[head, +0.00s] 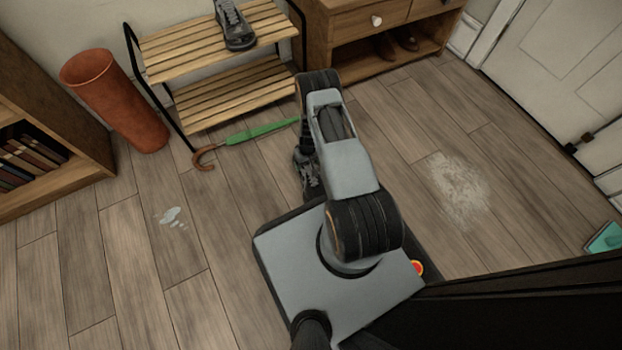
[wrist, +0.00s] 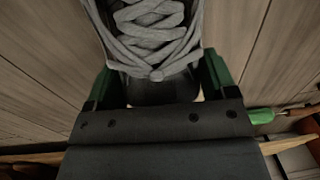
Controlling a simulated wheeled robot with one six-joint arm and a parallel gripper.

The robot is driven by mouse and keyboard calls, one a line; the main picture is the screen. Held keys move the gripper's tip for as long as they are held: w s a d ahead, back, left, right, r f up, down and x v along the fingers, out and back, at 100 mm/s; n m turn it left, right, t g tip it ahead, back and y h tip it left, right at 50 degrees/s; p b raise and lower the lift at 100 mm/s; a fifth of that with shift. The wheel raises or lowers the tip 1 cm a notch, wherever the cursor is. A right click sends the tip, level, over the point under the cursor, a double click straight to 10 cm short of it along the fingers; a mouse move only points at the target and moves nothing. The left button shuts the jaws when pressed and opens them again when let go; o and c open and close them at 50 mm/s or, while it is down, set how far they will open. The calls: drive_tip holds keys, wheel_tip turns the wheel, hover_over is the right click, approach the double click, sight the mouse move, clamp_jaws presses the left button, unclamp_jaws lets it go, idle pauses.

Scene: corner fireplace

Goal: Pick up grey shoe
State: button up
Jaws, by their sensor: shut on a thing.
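A grey shoe with thick grey laces (wrist: 155,30) fills the top middle of the wrist view. My gripper (wrist: 158,75) has its green fingers on either side of the shoe and is shut on it. In the head view the shoe (head: 311,182) shows only in part, beside my arm, which hides the rest of it and most of the gripper. Another grey shoe (head: 235,26) sits on the top shelf of the slatted wooden rack (head: 185,48). I cannot tell whether the held shoe touches the floor.
A green umbrella (head: 255,132) lies on the floor before the rack. A terracotta stand (head: 112,100) and a bookcase (head: 50,130) are at left. A wooden cabinet (head: 335,45) holds brown shoes (head: 385,47).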

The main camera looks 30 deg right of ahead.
drive_tip(key=c, duration=0.7)
drive_tip(key=shift+c, duration=0.2)
drive_tip(key=shift+r, duration=0.1)
